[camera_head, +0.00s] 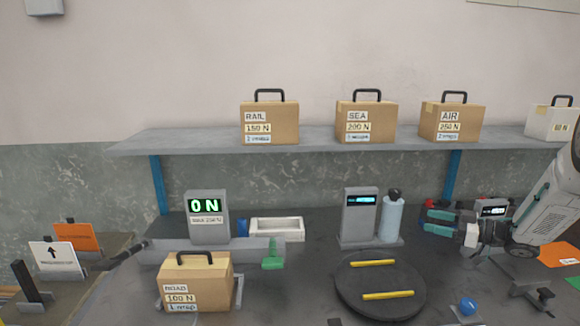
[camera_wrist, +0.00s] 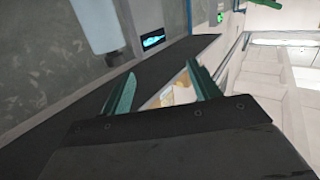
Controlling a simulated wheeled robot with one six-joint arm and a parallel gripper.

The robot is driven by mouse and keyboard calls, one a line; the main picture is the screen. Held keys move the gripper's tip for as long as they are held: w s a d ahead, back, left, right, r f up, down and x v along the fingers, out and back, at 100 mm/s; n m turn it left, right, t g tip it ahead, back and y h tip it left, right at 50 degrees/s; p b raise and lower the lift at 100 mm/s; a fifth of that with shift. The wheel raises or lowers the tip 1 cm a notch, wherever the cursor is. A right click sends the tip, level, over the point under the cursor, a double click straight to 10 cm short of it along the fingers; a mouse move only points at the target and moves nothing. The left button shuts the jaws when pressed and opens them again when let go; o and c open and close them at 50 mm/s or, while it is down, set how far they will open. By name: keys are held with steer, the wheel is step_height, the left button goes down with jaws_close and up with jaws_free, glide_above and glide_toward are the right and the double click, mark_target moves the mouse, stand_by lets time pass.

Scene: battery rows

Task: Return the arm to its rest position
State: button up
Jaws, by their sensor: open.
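My gripper (camera_head: 428,214) is at the right of the head view, at the end of my white arm, with its teal fingers pointing left above the dark bench. In the wrist view my gripper (camera_wrist: 160,70) shows two teal fingers spread apart with nothing between them. The view from the wrist is tilted. The fingers are right of the pale blue bottle (camera_head: 390,220) and apart from it. That bottle also shows at the top left of the wrist view (camera_wrist: 97,24).
A display stand (camera_head: 360,216) is beside the bottle. A black round plate (camera_head: 350,284) with two yellow bars lies in front. Several boxes stand on the shelf (camera_head: 210,143).

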steer(key=w+d+f+m+t+h, duration=0.35)
steer(key=d+f+m+h, duration=0.2)
steer(key=d+h, duration=0.35)
steer(key=s+d+r+m+g+h, duration=0.2)
steer(key=s+r+m+g+h, duration=0.25)
steer(key=s+h, duration=0.45)
steer(key=s+a+r+g+y, duration=0.1)
steer(key=s+a+r, duration=0.3)
steer(key=s+a, duration=0.4)
steer(key=s+a+r+m+g+y, duration=0.1)
steer(key=s+a+r+g, duration=0.2)
steer(key=s+a, duration=0.6)
steer(key=s+a+r+g+y, duration=0.1)
steer(key=s+a+r+g, duration=0.2)
steer(key=s+a, duration=0.6)
steer(key=s+r, duration=0.2)
steer(key=s, duration=0.9)
steer(key=shift+m+y, duration=0.3)
steer(key=shift+m, duration=0.1)
